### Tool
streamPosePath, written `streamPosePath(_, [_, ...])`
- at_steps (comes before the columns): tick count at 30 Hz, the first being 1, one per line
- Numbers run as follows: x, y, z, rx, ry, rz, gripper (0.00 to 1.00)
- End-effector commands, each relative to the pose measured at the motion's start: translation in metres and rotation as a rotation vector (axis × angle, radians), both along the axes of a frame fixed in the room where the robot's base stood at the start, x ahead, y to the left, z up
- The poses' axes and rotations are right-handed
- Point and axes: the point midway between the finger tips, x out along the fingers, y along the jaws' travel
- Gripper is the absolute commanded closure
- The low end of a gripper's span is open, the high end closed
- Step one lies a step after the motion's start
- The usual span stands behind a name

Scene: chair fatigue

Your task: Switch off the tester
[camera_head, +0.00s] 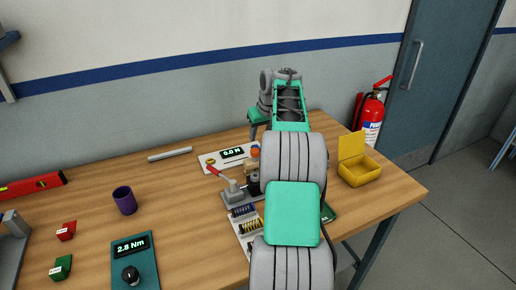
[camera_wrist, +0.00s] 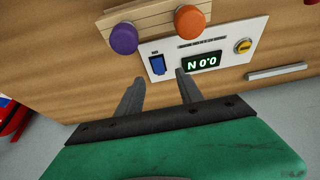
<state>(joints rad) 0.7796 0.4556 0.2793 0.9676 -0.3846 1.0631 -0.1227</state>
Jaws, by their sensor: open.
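The tester is a white panel (camera_head: 211,166) on the table, with a display reading 0.0 N (camera_head: 232,153). In the head view my arm hides the switch and part of the panel.
A wooden piece with purple (camera_wrist: 124,38) and orange (camera_wrist: 189,19) knobs stands beside the panel. A red-handled clamp (camera_head: 232,190) is in front. A yellow box (camera_head: 360,176) lies right, a purple cup (camera_head: 125,201) left, and a teal 2.8 Nm device (camera_head: 134,265) at the front.

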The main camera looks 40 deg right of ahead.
Motion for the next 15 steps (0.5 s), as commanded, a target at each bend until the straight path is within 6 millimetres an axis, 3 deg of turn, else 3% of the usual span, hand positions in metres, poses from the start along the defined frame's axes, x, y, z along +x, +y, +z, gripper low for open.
streamPosePath(2, [0.001, -0.008, -0.006, -0.002, -0.001, -0.002, 0.56])
streamPosePath(15, [0.028, -0.014, -0.068, -0.004, -0.002, -0.001, 0.56])
